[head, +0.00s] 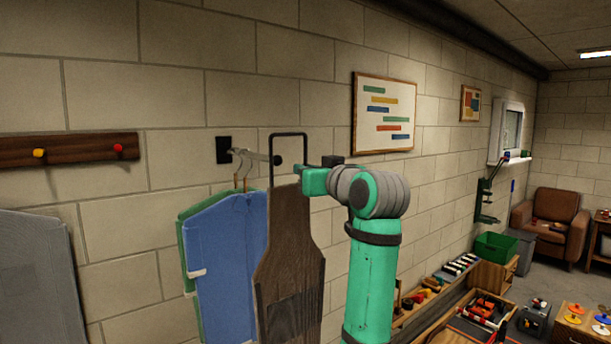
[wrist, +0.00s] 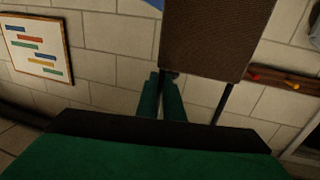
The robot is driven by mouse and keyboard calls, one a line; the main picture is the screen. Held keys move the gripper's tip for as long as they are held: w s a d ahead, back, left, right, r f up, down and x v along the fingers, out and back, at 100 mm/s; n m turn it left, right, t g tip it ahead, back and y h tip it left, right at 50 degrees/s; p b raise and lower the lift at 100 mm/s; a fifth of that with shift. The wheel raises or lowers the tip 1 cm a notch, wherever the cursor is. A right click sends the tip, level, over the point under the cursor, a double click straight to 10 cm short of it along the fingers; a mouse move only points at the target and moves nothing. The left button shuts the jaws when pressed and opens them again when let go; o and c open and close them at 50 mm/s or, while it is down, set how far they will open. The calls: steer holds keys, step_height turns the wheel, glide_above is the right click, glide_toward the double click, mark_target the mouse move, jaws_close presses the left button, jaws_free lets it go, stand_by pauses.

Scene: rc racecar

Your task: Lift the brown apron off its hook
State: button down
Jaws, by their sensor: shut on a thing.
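The brown apron (head: 290,272) hangs upright in the head view, in front of the blue apron (head: 232,265). Its stiff black neck loop (head: 289,134) stands up, its top above the rod hook (head: 252,155) with a dark ball end. The ball end appears inside the loop's outline; I cannot tell whether the rod still passes through. My gripper (head: 303,178) is at the apron's top right corner, shut on the apron.
A green garment (head: 184,240) hangs behind the blue one on hangers. A wooden peg rail (head: 70,149) and a grey cloth (head: 35,280) are at left. A framed chart (head: 384,113) hangs on the wall at right. Low shelves (head: 490,274) with toys stand below.

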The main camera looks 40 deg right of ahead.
steer(key=shift+r, duration=0.45)
steer(key=shift+s, duration=0.1)
steer(key=s, duration=0.9)
stand_by(1.0)
steer(key=shift+w, duration=0.1)
stand_by(0.4)
